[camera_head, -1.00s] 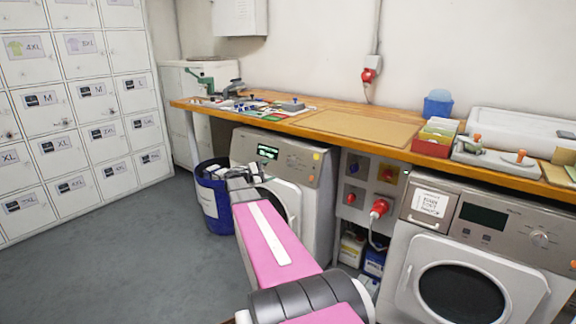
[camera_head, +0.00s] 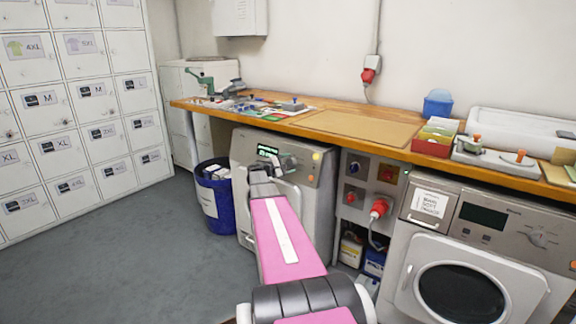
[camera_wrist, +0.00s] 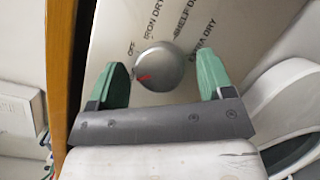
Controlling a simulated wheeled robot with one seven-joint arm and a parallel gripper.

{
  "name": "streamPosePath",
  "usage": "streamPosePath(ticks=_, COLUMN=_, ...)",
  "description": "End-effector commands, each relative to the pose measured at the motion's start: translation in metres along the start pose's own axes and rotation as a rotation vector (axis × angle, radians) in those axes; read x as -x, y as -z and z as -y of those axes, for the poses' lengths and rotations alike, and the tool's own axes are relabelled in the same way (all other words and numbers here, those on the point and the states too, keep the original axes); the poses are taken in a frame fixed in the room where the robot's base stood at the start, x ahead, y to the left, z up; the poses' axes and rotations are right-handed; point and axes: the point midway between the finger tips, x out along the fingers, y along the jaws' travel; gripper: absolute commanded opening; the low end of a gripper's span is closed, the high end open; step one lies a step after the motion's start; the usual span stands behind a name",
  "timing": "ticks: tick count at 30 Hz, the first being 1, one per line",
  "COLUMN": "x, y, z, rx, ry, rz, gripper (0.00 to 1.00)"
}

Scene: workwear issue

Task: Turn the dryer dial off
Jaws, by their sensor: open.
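The dryer (camera_head: 324,190) is the left machine under the worktop, with a green-lit display on its sloped panel. Its dial (camera_wrist: 158,64) is a round silver knob in the wrist view, ringed by the words OFF, IRON DRY, SHELF DRY and EXTRA DRY. A red mark sits on the knob's left side, a little below the OFF word. My gripper (camera_wrist: 164,72) is open, with one green finger on each side of the knob; gaps show between fingers and knob. In the head view my gripper (camera_head: 272,164) is at the dryer's panel and partly covers it.
A second machine (camera_head: 405,262) with a dark round door stands at the right. Red sockets and plugs (camera_head: 379,208) are between the machines. A blue bin (camera_head: 222,215) stands left of the dryer. The wooden worktop (camera_head: 325,138) overhangs the panel. Floor at left is clear.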

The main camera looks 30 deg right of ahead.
Motion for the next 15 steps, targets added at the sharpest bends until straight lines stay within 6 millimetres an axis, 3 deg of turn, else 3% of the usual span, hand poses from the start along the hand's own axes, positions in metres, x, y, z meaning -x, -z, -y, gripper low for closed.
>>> streamPosePath(ticks=6, x=-0.0001, y=0.0000, z=0.0001, rx=0.000, ry=0.000, rz=0.000, gripper=0.71)
streamPosePath(ticks=10, x=0.0000, y=0.0000, z=0.0001, rx=0.000, ry=0.000, rz=0.000, gripper=0.29)
streamPosePath(ticks=15, x=0.0000, y=-0.0001, z=0.0000, rx=-0.001, ry=0.000, rz=0.000, gripper=0.25)
